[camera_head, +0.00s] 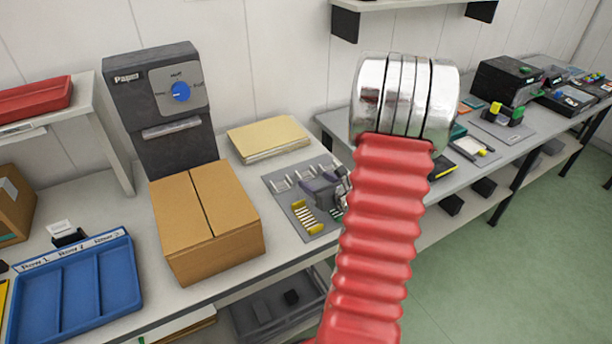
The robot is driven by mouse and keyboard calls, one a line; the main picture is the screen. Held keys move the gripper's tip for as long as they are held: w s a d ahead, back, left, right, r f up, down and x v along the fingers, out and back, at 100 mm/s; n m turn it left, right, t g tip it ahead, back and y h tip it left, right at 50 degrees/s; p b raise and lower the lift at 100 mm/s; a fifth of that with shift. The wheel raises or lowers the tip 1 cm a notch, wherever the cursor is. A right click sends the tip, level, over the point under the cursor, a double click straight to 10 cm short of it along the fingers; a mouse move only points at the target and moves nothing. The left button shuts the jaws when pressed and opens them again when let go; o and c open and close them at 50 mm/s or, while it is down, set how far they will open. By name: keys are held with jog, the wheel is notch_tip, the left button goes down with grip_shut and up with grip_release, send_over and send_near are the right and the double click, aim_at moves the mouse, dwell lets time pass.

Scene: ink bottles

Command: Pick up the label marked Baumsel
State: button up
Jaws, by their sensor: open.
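No label on which the word Baumsel can be read shows in the head view. A grey mat (273,184) lies on the bench right of the cardboard box, with small white upright pieces and a yellow-ended striped piece (306,217) on it. Any writing there is too small to read. My red ribbed arm with its silver joint rises in front and hides the mat's right side.
A closed cardboard box (206,220) stands left of the mat, and a stack of tan folders (268,138) lies behind it. A dark machine (160,105) with a blue knob stands at the back. A blue divided tray (75,286) is at front left. More bottles and trays fill the right bench.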

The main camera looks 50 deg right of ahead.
aim_at(303, 173)
jog(key=shift+x, duration=2.6)
jog(key=shift+d, duration=0.1)
jog(key=shift+c, duration=0.2)
jog(key=c, duration=0.7)
